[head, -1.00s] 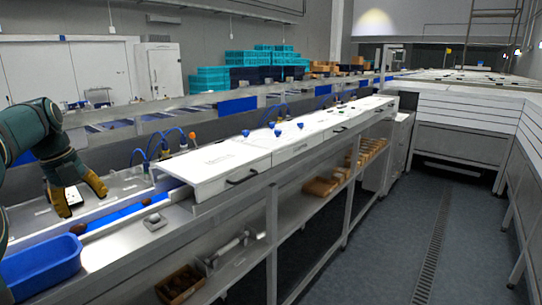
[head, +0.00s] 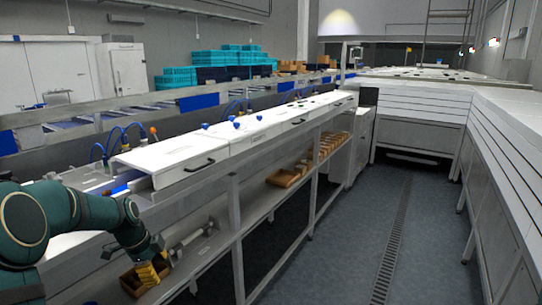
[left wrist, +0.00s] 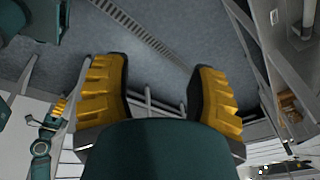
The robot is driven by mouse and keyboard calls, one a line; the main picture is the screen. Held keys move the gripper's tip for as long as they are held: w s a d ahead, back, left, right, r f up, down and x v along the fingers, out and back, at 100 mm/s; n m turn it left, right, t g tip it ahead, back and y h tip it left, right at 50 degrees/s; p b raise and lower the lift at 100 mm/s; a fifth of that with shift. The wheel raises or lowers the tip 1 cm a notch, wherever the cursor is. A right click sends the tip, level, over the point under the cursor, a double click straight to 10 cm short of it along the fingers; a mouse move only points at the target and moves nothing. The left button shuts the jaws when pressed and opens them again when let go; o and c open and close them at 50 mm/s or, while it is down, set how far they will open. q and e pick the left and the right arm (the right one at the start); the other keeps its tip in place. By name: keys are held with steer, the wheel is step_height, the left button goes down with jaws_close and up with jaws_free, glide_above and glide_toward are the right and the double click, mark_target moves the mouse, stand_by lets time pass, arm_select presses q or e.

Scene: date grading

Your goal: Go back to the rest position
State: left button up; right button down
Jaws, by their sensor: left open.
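My left gripper (head: 150,272) has yellow fingers and hangs low at the bottom left of the head view, in front of the lower shelf. In the left wrist view its two fingers (left wrist: 158,75) stand wide apart with nothing between them, over the grey floor. In the head view it overlaps a small brown box (head: 130,284) on the lower shelf; I cannot tell whether they touch. A small teal arm part with yellow (left wrist: 60,106) shows at the left of the left wrist view. It may be my right gripper, but its jaws are unclear.
The metal bench with white covers (head: 172,157) runs away on the left, close to my left arm. Brown boxes (head: 284,178) sit on its lower shelf. A white-panelled bench (head: 490,125) stands right. The floor aisle (head: 345,230) between them is clear.

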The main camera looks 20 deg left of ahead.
arm_select(q)
steer(key=d+f+n+h+b, duration=0.15)
steer(key=d+f+n, duration=0.55)
steer(key=d+f, duration=1.15)
steer(key=s+d+f+n+b, duration=0.1)
steer(key=s+d+f+n, duration=0.3)
steer(key=s+d, duration=0.3)
steer(key=s+d+f+n+b, duration=0.1)
steer(key=s+d+f+n, duration=0.3)
steer(key=s+d, duration=0.3)
steer(key=d+f, duration=0.1)
steer(key=d, duration=0.2)
steer(key=shift+s+d+f+n+h+b, duration=0.3)
steer(key=shift+d+f+h+b, duration=0.05)
steer(key=shift+f+b, duration=0.05)
steer(key=shift+c, duration=1)
steer(key=shift+a, duration=0.1)
